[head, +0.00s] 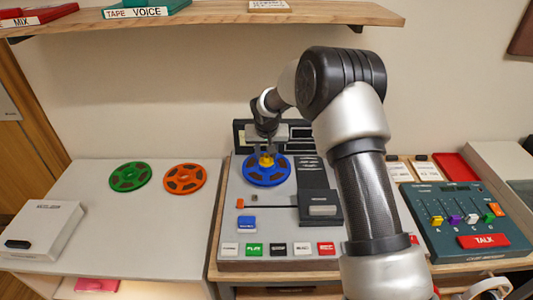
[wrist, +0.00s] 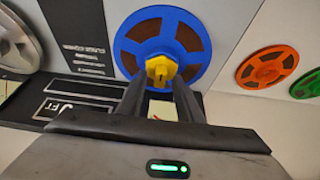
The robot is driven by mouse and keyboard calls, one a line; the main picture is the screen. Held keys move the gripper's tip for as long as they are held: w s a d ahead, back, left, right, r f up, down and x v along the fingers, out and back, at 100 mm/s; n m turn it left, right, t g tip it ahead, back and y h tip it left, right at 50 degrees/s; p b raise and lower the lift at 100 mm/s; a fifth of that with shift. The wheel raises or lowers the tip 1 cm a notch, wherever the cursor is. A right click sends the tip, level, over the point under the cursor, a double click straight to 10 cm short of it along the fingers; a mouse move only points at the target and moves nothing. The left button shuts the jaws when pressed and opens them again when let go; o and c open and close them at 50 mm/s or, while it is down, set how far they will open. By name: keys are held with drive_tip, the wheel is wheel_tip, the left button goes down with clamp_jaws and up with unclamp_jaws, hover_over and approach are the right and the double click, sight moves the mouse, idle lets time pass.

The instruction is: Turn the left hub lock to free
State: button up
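The left hub lock is a yellow knob (head: 266,160) at the centre of the blue reel (head: 264,179) on the tape deck. In the wrist view the yellow hub lock (wrist: 162,70) sits between my fingertips, on the blue reel (wrist: 132,52). My gripper (head: 266,148) points down at it from above. In the wrist view my gripper (wrist: 160,82) has its two fingers partly closed, one on each side of the knob, with no clear gap showing. A dark slot or mark shows on the knob's face.
A green reel (head: 130,177) and an orange reel (head: 185,179) lie on the left table. A grey reel (wrist: 18,42) shows at the wrist view's left edge. My arm hides the deck's right part. A mixer (head: 466,222) stands at right; a shelf (head: 300,12) hangs above.

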clamp_jaws()
drive_tip(key=shift+n, duration=0.4)
drive_tip(key=shift+d+n+y+p, duration=0.2)
drive_tip(key=shift+n+y+p, duration=0.25)
drive_tip(key=shift+n, duration=0.45)
drive_tip(key=n, duration=0.1)
drive_tip(key=n+y, duration=0.1)
drive_tip(key=n, duration=0.1)
drive_tip(key=shift+n+g+y, duration=0.25)
drive_tip(key=shift+n+g, duration=0.05)
drive_tip(key=n, duration=0.2)
drive_tip(key=n+g+y, duration=0.1)
drive_tip(key=n, duration=0.2)
drive_tip(key=shift+w+d+f+g+y, duration=0.1)
drive_tip(key=shift+w+d+g+y, duration=0.1)
drive_tip(key=shift+g+y, duration=0.1)
drive_tip(key=n+g, duration=0.1)
drive_tip(key=n, duration=0.2)
drive_tip(key=n+g+b, duration=0.1)
drive_tip(key=n, duration=0.2)
drive_tip(key=shift+w+n, duration=0.15)
drive_tip(key=shift+n, duration=0.25)
